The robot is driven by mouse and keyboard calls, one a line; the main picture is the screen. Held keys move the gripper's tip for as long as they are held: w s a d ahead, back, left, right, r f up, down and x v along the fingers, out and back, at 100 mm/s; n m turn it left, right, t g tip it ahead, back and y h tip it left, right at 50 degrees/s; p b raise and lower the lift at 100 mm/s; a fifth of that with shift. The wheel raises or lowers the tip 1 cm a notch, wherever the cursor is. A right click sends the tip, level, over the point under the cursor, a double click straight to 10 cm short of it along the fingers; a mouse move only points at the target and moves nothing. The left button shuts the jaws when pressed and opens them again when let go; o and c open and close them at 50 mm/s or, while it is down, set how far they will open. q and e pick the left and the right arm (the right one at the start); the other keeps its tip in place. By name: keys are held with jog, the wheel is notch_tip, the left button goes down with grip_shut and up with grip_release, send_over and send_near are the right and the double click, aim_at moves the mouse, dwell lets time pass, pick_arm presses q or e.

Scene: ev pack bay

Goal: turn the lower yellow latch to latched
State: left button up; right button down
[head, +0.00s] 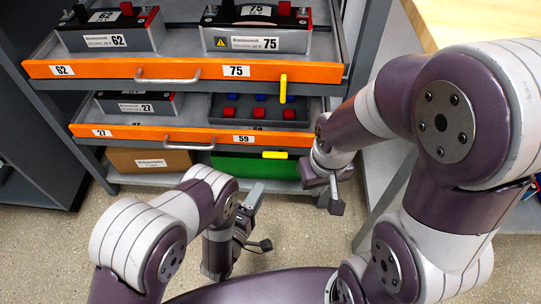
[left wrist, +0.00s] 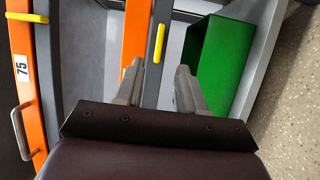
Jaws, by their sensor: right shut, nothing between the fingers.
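The lower yellow latch (head: 275,155) lies horizontal at the right end of the lower orange drawer front, marked 59. In the left wrist view the lower latch (left wrist: 159,43) runs along that drawer's edge, just beyond my fingertips. My left gripper (head: 256,190) is below and slightly left of the latch in the head view. In the left wrist view its two fingers (left wrist: 160,70) stand apart with nothing held, and I see no contact with the latch. My right gripper (head: 312,182) is shut and empty, right of and below the latch.
The upper yellow latch (head: 283,88) stands vertical on the upper orange drawer front (head: 190,71), marked 75. Both drawers carry batteries or parts and have bar handles. A green box (head: 245,167) sits below the lower drawer. A wooden bench top (head: 480,22) is at right.

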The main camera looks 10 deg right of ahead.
aim_at(279, 158)
pick_arm(q)
jog(key=b+x, duration=0.5)
jog(key=x, duration=0.7)
jog(key=shift+w+d+b, duration=0.15)
jog(key=shift+w+b, duration=0.15)
jog(key=shift+b, duration=0.1)
grip_shut()
